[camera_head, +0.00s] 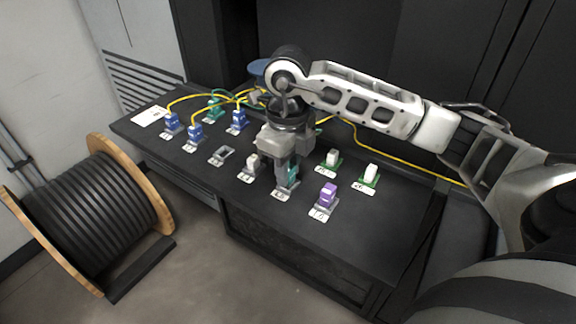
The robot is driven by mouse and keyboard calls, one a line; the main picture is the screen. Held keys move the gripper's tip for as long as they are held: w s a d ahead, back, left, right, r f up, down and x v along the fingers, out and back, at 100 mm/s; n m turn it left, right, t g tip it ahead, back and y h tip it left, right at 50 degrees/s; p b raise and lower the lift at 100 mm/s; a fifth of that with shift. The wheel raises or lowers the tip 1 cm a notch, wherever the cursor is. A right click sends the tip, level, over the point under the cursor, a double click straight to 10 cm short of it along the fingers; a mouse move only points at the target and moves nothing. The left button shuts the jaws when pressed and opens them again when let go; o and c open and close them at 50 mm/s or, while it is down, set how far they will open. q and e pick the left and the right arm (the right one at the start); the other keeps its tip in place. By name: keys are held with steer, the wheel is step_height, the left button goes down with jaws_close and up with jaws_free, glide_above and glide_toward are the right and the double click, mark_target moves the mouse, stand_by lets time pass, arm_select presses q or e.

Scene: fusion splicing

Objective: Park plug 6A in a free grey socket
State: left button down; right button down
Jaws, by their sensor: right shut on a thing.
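My right gripper (284,170) points down over the middle of the dark table and is shut on a teal plug (293,176). The plug is at a grey socket (285,194) with a white label; I cannot tell whether it is fully seated. The fingers hide part of the plug. Its label is too small to read, so I cannot confirm it is 6A. An empty grey socket (222,155) lies to the left. A white plug (252,161) stands between it and my gripper. My left gripper is not in view.
A purple plug (327,194) stands right of my gripper. White plugs (333,158) (370,173) stand in green sockets. Several blue plugs (195,131) with yellow cables (208,97) and a green plug (214,104) are at the left. A cable reel (95,215) stands on the floor.

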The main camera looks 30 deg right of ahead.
steer(key=shift+f, duration=0.3)
steer(key=c, duration=1.1)
jaws_free()
step_height(320, 180, up, 16)
steer(key=p, duration=0.1)
